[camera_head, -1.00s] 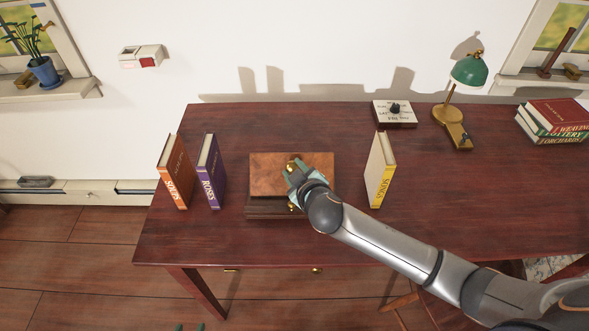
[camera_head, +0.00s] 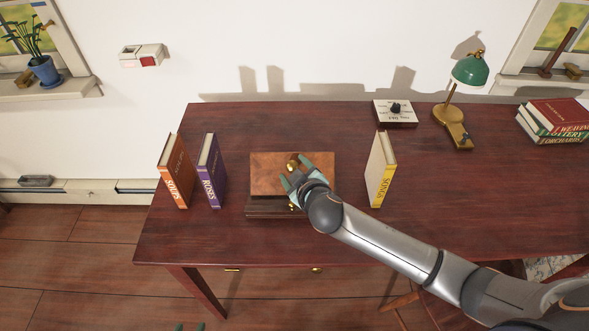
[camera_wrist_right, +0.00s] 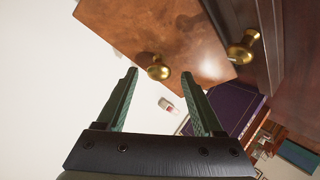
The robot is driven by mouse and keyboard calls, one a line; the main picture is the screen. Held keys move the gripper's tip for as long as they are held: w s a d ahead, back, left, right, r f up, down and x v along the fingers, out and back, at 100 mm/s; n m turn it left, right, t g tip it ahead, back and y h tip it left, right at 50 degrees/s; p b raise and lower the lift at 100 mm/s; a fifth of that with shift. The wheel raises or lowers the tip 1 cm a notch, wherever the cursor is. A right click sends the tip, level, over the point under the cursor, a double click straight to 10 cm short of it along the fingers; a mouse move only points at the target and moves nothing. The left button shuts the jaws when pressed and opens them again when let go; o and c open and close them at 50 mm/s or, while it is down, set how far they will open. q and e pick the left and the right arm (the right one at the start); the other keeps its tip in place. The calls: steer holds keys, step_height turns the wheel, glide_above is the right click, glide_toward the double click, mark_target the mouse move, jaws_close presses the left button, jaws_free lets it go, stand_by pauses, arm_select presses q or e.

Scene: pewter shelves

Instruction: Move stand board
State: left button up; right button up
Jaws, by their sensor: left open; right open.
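The stand board (camera_head: 268,173), a reddish-brown tilted panel, rests on a darker wooden base (camera_head: 265,208) on the desk. A brass knob (camera_head: 291,164) sits on the board and another (camera_head: 293,206) on the base. My right gripper (camera_head: 295,173) is open in front of the board's right half, hiding part of it. In the right wrist view the board (camera_wrist_right: 170,35) lies beyond the fingers (camera_wrist_right: 158,76), with its knob (camera_wrist_right: 158,72) between the fingertips; contact cannot be told. My left gripper (camera_head: 189,327) shows only green fingertips at the bottom edge, apart and empty.
An orange book (camera_head: 175,172) and a purple book (camera_head: 210,172) stand left of the board. A cream book (camera_head: 380,172) stands to its right, near my forearm. A boxed dial (camera_head: 394,113), a green lamp (camera_head: 469,70) and stacked books (camera_head: 553,119) are farther right.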

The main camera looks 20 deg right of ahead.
steer(key=v, duration=1.2)
steer(key=shift+s+p, duration=0.25)
steer(key=shift+p, duration=0.05)
steer(key=shift+r, duration=0.15)
steer(key=shift+c, duration=0.2)
